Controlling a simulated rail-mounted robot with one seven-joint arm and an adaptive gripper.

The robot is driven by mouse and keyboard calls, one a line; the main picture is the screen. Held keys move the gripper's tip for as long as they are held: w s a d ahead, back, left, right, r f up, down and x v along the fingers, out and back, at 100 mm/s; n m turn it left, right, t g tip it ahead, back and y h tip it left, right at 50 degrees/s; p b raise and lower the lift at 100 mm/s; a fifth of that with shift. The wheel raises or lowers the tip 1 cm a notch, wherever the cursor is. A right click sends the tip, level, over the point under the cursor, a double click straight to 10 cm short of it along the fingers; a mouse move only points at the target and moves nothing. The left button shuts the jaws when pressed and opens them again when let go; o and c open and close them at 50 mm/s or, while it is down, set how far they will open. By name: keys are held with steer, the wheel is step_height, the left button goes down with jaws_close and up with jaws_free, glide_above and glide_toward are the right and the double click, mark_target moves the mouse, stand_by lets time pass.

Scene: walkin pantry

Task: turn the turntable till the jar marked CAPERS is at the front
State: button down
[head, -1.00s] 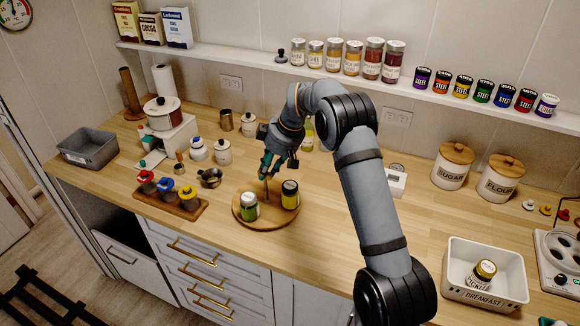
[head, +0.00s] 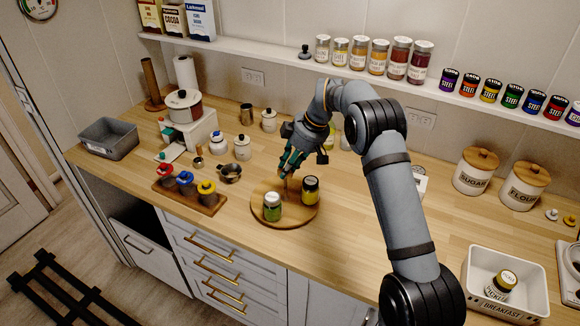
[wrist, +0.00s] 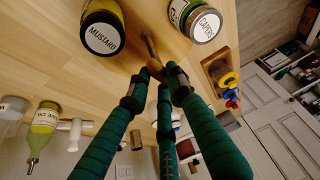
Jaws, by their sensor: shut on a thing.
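The round wooden turntable (head: 291,217) stands on the counter near its front edge. The CAPERS jar (head: 272,207), with a green label and pale lid, stands on its front, slightly left of the middle; its lettering shows in the wrist view (wrist: 203,25). The MUSTARD jar (head: 310,190), yellow with a dark lid, stands on the right side; it also shows in the wrist view (wrist: 102,34). My gripper (head: 286,174) points down behind the jars, shut on the turntable's upright wooden peg (wrist: 151,47). The fingers partly hide the peg.
A white BREAKFAST bin (head: 507,308) stands at the right. The counter between the turntable and bin is clear.

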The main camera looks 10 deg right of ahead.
steer(key=c, duration=1.5)
jaws_free()
steer(key=shift+c, duration=0.2)
steer(key=shift+r, duration=0.15)
steer(key=v, duration=1.1)
steer(key=shift+d+r, duration=0.2)
steer(key=shift+r, duration=0.15)
steer(key=shift+f, duration=0.1)
steer(key=x, duration=1.2)
steer(key=shift+s, duration=0.1)
steer(key=shift+a, duration=0.1)
